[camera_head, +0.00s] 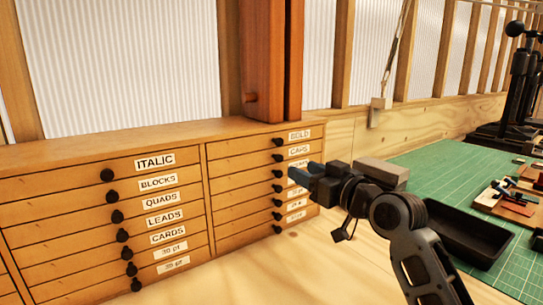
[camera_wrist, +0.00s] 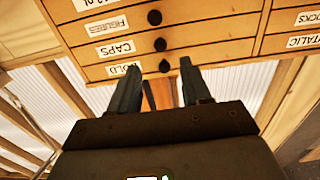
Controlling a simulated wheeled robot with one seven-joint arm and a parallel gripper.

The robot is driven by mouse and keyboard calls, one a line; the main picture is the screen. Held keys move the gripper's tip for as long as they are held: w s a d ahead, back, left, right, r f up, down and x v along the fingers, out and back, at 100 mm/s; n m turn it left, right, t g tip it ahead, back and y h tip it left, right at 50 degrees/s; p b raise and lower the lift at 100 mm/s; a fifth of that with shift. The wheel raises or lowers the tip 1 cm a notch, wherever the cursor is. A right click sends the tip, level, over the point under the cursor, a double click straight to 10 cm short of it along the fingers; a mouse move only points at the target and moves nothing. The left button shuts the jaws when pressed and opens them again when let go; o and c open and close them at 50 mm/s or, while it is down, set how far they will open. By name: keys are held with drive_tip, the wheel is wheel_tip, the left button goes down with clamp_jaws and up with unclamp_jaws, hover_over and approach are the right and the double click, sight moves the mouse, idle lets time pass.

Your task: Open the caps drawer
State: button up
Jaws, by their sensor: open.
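The caps drawer (camera_head: 245,165) is shut, second from the top in the cabinet's right column. Its CAPS label (camera_head: 299,150) is readable, and its dark round knob (camera_head: 277,157) is free. In the upside-down wrist view the CAPS label (camera_wrist: 115,49) and the caps knob (camera_wrist: 160,44) show just beyond my fingertips. My gripper (camera_head: 292,172) is open and empty in front of the right column, its fingers toward the cabinet. In the wrist view the bold drawer's knob (camera_wrist: 164,66) appears between the fingertips of my gripper (camera_wrist: 160,66); whether they touch it I cannot tell.
The bold drawer's knob (camera_head: 277,141) is directly above the caps knob, and the figures drawer's knob (camera_head: 276,174) directly below. The left column (camera_head: 60,215) is shut too. A black tray (camera_head: 465,240) lies on the green mat (camera_head: 430,165) at the right. A wooden post (camera_head: 263,70) stands behind the cabinet.

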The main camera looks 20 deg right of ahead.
sight(281, 160)
drive_tip(key=p+x, duration=0.2)
drive_tip(key=x, duration=0.6)
drive_tip(key=shift+w, duration=0.1)
clamp_jaws()
idle(0.4)
